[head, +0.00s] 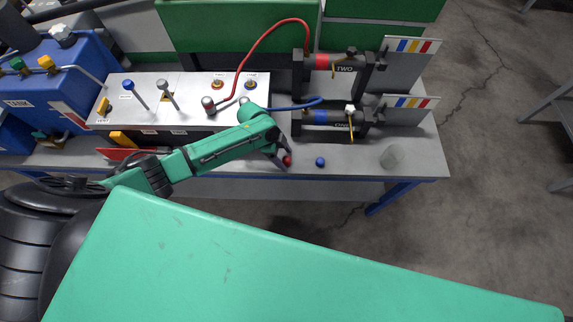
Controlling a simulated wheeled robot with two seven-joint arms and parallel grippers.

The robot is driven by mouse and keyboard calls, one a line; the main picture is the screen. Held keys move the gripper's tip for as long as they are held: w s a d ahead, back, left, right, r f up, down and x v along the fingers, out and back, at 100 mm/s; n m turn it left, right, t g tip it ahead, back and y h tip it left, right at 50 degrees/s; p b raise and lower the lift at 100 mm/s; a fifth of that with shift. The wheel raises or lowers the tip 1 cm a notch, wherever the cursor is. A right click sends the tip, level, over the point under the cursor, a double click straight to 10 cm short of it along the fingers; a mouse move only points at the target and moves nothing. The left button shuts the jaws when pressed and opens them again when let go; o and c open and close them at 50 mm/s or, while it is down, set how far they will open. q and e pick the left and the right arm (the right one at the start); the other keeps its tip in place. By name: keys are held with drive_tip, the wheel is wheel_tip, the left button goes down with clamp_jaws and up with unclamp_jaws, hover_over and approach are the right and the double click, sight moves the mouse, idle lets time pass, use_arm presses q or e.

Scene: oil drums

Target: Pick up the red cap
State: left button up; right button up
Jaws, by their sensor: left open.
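The red cap (288,160) is a small round piece on the grey bench top, near its front edge. My left gripper (283,158) reaches in from the left, with its dark fingers at the red cap and partly covering it. The gripper is open; I cannot tell whether a finger touches the cap. My right gripper is not in view.
Behind are two cylinders, TWO (338,64) and ONE (322,117), with red and blue hoses. A control box (190,95) and blue tank (60,85) stand left.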

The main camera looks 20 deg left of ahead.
use_arm(q)
drive_tip(key=shift+w+d+f, duration=0.1)
drive_tip(key=shift+d+f, duration=0.05)
drive_tip(key=shift+f, duration=0.05)
drive_tip(key=c, duration=1.2)
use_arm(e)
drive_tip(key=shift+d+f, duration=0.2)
use_arm(q)
drive_tip(key=shift+r, duration=0.15)
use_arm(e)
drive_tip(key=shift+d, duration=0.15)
